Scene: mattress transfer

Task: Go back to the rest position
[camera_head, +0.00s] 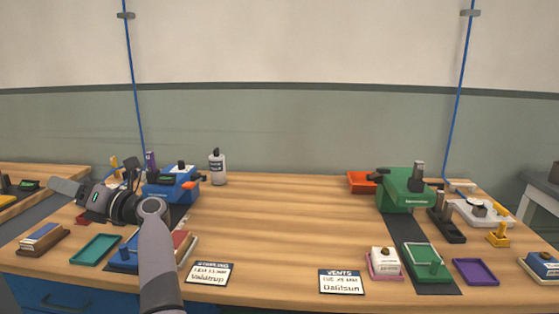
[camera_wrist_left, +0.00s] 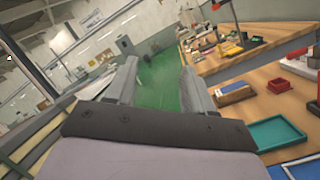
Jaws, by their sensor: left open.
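My left gripper (camera_head: 66,188) is at the left end of the wooden bench (camera_head: 290,230), above its left edge, with its fingers pointing left. In the left wrist view its two fingers (camera_wrist_left: 158,85) are apart with nothing between them, and the green floor shows in the gap. My left forearm comes up from the bottom of the head view and bends at the wrist. It hides part of the blue machine's surroundings. My right gripper is in neither view.
A green machine (camera_head: 407,187) stands at the right. The bench middle is clear.

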